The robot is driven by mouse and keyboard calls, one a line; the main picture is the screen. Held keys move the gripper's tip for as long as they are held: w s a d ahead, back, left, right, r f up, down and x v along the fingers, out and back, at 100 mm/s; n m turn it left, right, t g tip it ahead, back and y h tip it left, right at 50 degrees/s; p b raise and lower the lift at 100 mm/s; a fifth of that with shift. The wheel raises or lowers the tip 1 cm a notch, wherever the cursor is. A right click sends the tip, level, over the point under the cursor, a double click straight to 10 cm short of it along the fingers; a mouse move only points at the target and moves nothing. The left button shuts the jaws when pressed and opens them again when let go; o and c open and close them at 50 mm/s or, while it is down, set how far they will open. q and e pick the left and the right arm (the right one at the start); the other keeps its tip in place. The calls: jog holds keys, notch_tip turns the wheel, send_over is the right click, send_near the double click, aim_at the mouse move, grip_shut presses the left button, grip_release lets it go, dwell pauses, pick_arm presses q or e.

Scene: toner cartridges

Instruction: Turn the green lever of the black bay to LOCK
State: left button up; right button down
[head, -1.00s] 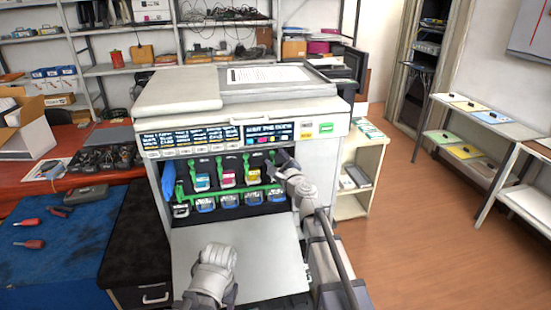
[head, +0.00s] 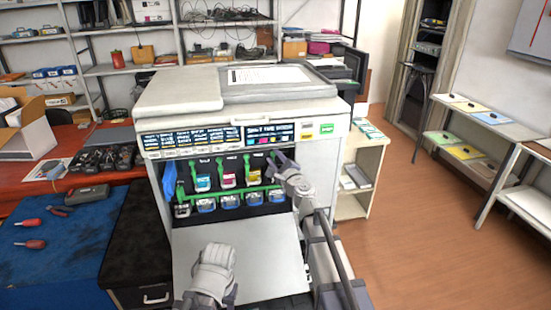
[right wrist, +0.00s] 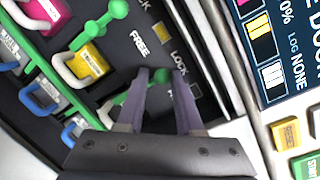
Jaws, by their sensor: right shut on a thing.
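The printer (head: 320,160) stands open, with its bays in a row. In the right wrist view my right gripper (right wrist: 161,76) is shut on the green lever (right wrist: 167,78) at the rightmost bay, close to the printed word LOCK. The fingers hide much of this lever, and the bay's cartridge is hidden. In the head view my right gripper (head: 277,160) reaches into the right end of the opening. The yellow bay's green lever (right wrist: 105,22) shows left of it in the right wrist view. My left gripper (head: 208,280) is low, before the open door; its fingertips are not clear.
Cyan (head: 203,182), magenta (head: 228,180) and yellow (head: 254,176) cartridges sit left of my right gripper. A green rail crosses below them, above several blue-handled parts. The lowered door (head: 240,255) lies in front. Screwdrivers (head: 30,244) lie on the blue mat at left.

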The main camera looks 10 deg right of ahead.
jog(key=shift+n, duration=0.4)
jog(key=c, duration=0.6)
grip_release()
jog(key=shift+o, duration=0.2)
jog(key=shift+s, duration=0.1)
jog(key=v, duration=0.7)
jog(key=shift+s, duration=0.35)
